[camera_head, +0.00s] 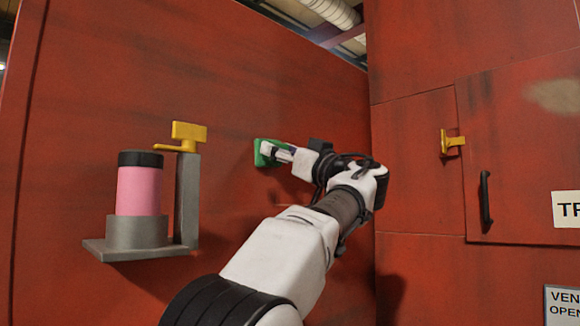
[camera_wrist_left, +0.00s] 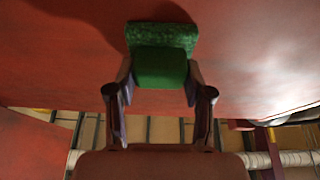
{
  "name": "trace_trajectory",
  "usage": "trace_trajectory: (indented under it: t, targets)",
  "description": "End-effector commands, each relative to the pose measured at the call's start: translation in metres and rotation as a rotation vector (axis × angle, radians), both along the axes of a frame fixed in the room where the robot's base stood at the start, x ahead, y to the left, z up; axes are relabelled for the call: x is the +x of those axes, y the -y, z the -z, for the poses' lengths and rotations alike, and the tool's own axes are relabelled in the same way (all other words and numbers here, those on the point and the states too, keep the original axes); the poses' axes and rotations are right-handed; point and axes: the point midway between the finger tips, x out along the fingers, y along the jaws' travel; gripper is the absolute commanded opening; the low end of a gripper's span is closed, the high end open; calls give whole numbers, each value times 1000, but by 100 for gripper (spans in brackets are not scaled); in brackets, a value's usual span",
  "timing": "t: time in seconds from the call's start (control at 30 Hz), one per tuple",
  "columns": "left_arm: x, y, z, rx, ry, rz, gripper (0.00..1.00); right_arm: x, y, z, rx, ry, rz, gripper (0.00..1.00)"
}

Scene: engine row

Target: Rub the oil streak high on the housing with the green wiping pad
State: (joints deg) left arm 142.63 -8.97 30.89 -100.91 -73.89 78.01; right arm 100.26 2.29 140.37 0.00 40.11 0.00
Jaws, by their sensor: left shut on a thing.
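The green wiping pad (camera_head: 262,151) is at the red housing wall (camera_head: 270,80), right of the pink canister and about level with it. My left gripper (camera_head: 276,153) is shut on the pad. In the left wrist view the pad (camera_wrist_left: 160,67) sits between the two fingers, its fuzzy face turned to the red wall, with a dark shadow on the wall above it. I cannot tell whether pad and wall touch. No clear oil streak shows around the pad; the wall has only faint dark smears. My right gripper is not in view.
A grey bracket (camera_head: 187,200) with a pink canister (camera_head: 139,190) and a yellow lever (camera_head: 188,132) juts from the wall at left. At right are a door with a black handle (camera_head: 486,198), a yellow latch (camera_head: 452,142) and a tan smudge (camera_head: 557,96).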

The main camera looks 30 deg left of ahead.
Motion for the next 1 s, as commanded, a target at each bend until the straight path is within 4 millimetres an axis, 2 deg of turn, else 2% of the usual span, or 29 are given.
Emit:
trace_trajectory:
  t: [0.03,0.07,0.43,0.9,1.0]
  targets:
    - [-4,-2,5,-2,2,-1,23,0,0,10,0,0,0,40]
    - [-6,-3,4,-2,1,-1,23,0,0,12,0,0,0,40]
    - [-8,1,0,0,0,0,23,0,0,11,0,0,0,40]
    - [-26,51,0,2,0,2,23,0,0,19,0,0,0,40]
    - [-27,55,0,1,0,0,23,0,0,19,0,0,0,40]
